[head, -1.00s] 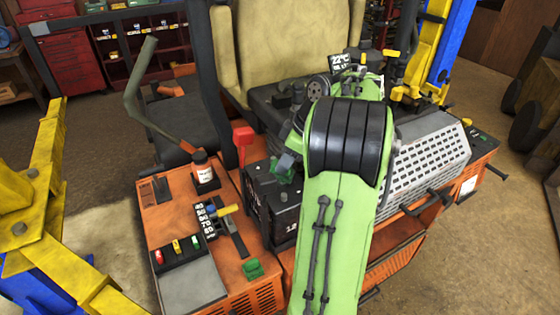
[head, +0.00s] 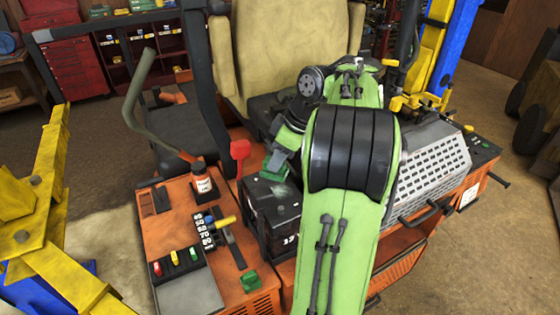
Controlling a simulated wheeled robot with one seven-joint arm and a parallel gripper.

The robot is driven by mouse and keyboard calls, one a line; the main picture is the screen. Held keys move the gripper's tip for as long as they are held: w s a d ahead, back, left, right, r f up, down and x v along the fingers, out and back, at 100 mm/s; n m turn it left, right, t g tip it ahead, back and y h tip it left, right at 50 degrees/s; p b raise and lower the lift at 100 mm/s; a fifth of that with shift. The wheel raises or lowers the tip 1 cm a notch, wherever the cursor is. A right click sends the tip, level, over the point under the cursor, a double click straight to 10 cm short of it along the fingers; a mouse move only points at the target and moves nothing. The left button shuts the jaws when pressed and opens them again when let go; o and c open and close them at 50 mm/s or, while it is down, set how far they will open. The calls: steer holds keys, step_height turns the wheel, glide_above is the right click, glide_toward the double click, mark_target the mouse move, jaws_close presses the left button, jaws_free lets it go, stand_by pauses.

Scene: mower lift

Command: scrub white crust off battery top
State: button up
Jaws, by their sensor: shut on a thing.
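The black battery (head: 279,220) sits in the orange machine body, left of my green arm. A pale whitish patch (head: 284,190), which looks like crust, shows on its top. My gripper (head: 278,163) is over the battery top, largely hidden by my wrist and arm. It is shut on a green tool (head: 274,174), which is low at the battery top. I cannot tell whether the tool touches the crust. The right part of the battery top is hidden behind my arm.
A red lever (head: 240,151) stands close left of the battery. A perforated grey cover (head: 432,165) lies right of my arm. The seat (head: 290,45) is behind.

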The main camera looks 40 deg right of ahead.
steer(key=shift+r, duration=0.5)
steer(key=shift+r, duration=1.55)
